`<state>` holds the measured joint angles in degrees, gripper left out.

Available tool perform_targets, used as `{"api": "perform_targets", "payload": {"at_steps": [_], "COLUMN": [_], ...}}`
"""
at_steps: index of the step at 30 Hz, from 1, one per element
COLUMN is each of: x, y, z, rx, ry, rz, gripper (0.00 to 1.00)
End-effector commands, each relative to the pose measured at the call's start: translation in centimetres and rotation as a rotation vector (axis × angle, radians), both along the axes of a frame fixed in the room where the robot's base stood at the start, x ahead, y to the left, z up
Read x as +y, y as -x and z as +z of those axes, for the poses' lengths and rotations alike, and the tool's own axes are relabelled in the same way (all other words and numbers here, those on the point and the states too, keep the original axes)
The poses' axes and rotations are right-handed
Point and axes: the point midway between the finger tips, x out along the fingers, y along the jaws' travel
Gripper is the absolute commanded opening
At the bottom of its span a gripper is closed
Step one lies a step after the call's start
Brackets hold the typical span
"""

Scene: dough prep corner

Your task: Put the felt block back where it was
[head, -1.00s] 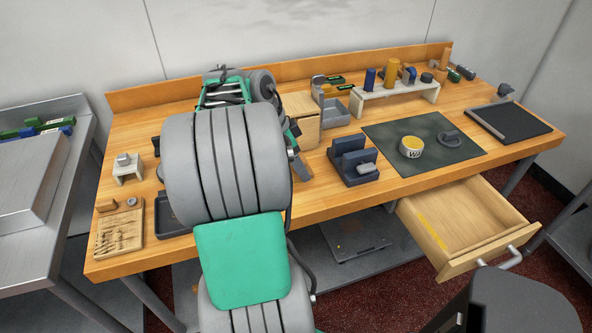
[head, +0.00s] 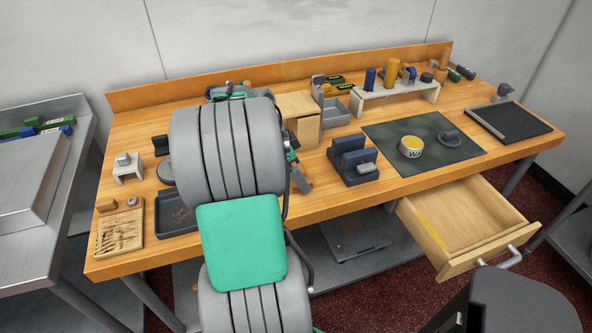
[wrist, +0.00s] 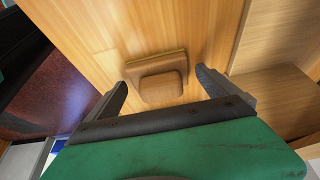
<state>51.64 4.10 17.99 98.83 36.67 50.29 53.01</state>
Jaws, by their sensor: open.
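A brown block with a rounded grip and a thin yellowish edge, which looks like the felt block (wrist: 162,88), lies on the wooden bench top in the wrist view. My gripper (wrist: 160,80) is open, with one dark finger on the left and one on the right of the block's near part. The block is not held; whether a finger touches it I cannot tell. In the head view my arm hides the block and most of my gripper.
The drawer (head: 455,217) is open, bare except for a yellow strip. A dark tray (head: 176,222) lies left.

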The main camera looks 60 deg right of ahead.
Motion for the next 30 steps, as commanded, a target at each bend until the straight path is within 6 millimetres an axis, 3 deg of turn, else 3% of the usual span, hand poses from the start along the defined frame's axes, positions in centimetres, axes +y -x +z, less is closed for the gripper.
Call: {"api": "perform_targets", "payload": {"at_steps": [9,21,25,30], "x": [0.1,2.7,3.2,4.0], "y": [-0.2,-2.8,-3.2,-4.1], "z": [0.9,9.8,11.2,11.5], "rx": [-0.001,-0.003,0.0,0.001], "ry": [0.001,0.002,0.0,-0.006], "rz": [0.001,0.002,0.0,0.059], "gripper": [0.98,0.98,0.98,0.98]}}
